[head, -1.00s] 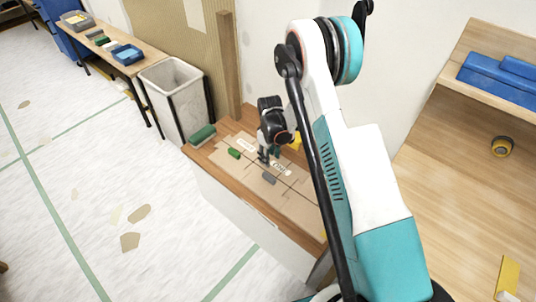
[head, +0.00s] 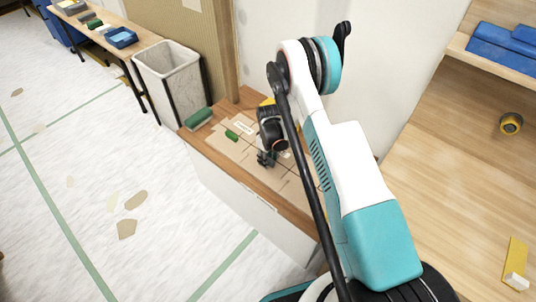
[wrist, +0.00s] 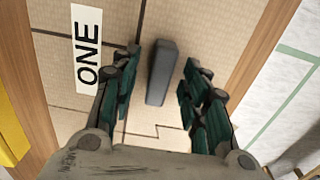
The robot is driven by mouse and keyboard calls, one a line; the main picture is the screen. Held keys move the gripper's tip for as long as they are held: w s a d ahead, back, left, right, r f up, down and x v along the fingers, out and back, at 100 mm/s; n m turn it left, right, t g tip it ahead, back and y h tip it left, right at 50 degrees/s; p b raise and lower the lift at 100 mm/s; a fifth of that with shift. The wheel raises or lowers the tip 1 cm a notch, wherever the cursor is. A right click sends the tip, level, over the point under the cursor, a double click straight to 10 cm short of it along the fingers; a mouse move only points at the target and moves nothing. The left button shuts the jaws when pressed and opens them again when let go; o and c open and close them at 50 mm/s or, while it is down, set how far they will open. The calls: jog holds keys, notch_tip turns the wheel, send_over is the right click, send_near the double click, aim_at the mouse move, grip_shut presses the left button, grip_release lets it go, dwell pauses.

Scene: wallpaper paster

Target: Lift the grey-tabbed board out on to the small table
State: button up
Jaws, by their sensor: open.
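The grey tab (wrist: 161,72) stands on a tan board (wrist: 215,25) in the wrist view. A white label reading ONE (wrist: 87,50) lies to its left. My gripper (wrist: 162,62) is open, with one finger on each side of the grey tab and a visible gap to each. I cannot tell how low the fingertips are against the tab. In the head view my gripper (head: 266,158) is over the tan boards (head: 285,188) on the wood-edged top, and hides the grey tab. A green tab (head: 232,135) shows left of it. I cannot tell which table is the small one.
A green roll (head: 198,119) lies at the top's left end, with a white bin (head: 168,75) beyond. A narrow table (head: 108,27) with trays stands at upper left. A wooden desk (head: 450,170) is at right. The floor at left is mostly clear.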

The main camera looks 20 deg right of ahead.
jog(key=shift+f, duration=0.45)
grip_shut()
jog(key=shift+r, duration=0.1)
jog(key=shift+r+p, duration=0.3)
jog(key=shift+r, duration=1.2)
jog(key=shift+r, duration=0.15)
jog(key=shift+r+p, duration=0.65)
jog(key=shift+r, duration=1.2)
